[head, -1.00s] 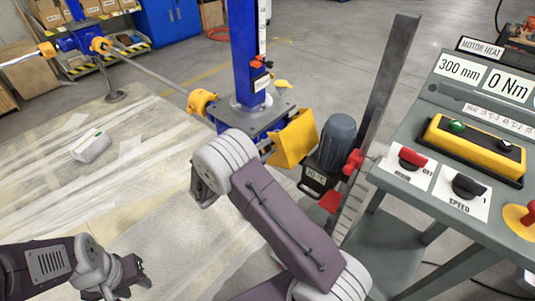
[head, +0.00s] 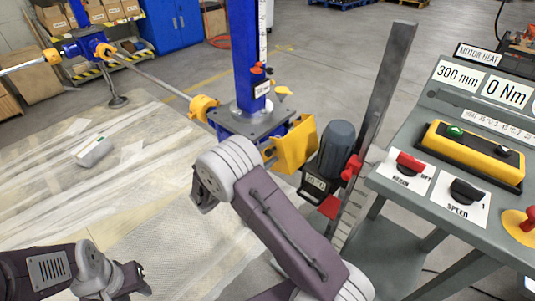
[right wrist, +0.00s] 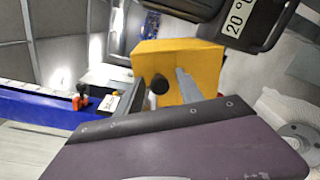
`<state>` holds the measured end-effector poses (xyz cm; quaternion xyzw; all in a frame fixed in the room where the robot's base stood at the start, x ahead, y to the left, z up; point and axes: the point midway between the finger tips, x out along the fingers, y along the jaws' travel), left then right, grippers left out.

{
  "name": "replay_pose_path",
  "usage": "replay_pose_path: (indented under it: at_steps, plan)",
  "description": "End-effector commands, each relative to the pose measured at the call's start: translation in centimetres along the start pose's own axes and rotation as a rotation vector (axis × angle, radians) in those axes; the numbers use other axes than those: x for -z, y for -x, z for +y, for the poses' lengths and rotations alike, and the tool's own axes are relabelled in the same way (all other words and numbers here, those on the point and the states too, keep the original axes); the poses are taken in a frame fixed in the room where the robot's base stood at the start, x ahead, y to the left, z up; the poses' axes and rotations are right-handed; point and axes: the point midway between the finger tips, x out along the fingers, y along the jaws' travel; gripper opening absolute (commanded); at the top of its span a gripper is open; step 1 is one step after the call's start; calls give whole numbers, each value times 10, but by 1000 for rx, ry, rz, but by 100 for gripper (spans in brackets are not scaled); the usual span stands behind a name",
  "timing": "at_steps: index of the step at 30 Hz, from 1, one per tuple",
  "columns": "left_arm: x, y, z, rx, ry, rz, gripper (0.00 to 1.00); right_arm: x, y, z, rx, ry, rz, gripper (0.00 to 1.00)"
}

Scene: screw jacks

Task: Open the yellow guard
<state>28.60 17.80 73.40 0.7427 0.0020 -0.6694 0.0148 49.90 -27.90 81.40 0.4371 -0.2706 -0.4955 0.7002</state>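The yellow guard (head: 297,146) sits to the right of the blue screw jack's base, in front of the grey motor. It fills the middle of the right wrist view (right wrist: 185,68), where a black knob (right wrist: 159,84) stands out in front of it. My right gripper (right wrist: 164,92) has two grey fingers reaching toward the guard, apart, with the knob between them. I cannot tell whether a finger touches it. In the head view my right gripper (head: 268,154) is largely hidden behind my wrist. My left gripper (head: 130,281) is at the lower left, away from the guard, its fingers unclear.
A grey motor (head: 335,150) with a 20 °C label stands right of the guard, beside a red handle (head: 351,167) and an upright grey rail (head: 390,75). The control panel (head: 455,225) fills the right side. A blue column (head: 246,55) rises behind the guard.

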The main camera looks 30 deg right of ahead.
Motion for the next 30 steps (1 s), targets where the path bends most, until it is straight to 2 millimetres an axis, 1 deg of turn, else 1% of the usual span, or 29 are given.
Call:
replay_pose_path:
  at_steps: [5,7,15,18,22,30]
  plan:
    - [0,0,0,0,0,0,36,0,2,0,-1,0,2,44]
    - [0,2,0,0,0,0,36,1,10,1,-2,0,5,44]
    - [1,9,0,0,0,0,36,0,68,1,-2,0,5,44]
    - [1,10,0,0,0,0,36,0,83,1,-1,0,3,44]
    - [1,10,0,0,0,0,36,0,90,0,0,0,1,44]
    - [1,10,0,0,0,0,36,0,91,0,0,0,0,44]
